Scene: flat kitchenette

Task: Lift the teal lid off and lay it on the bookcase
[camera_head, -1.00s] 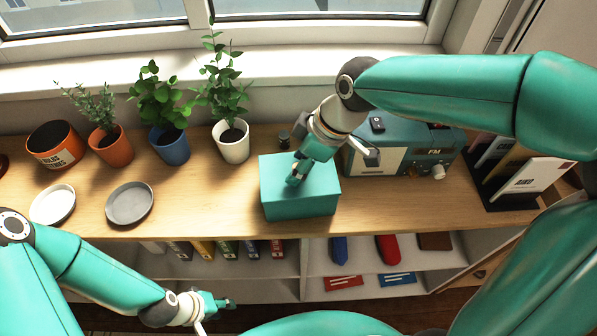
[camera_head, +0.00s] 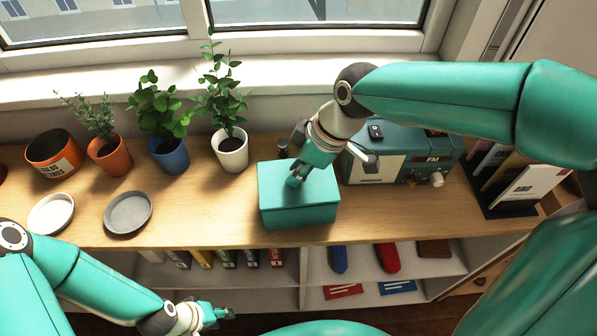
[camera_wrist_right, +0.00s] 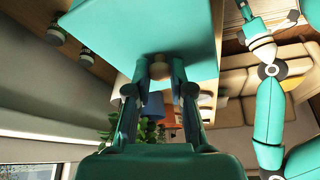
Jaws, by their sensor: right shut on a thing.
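The teal lid (camera_head: 315,182) covers a teal box (camera_head: 300,218) near the front middle of the bookcase top (camera_head: 400,205). A thin seam shows between lid and box; I cannot tell whether the lid is clear of the rim. My right gripper (camera_head: 295,181) is over the lid, shut on its small knob.
A book rack (camera_head: 510,200) is further right. Potted plants (camera_head: 232,150) line the back left. Grey (camera_head: 128,213) and white (camera_head: 51,213) dishes lie left. Bare wood separates the grey dish and box.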

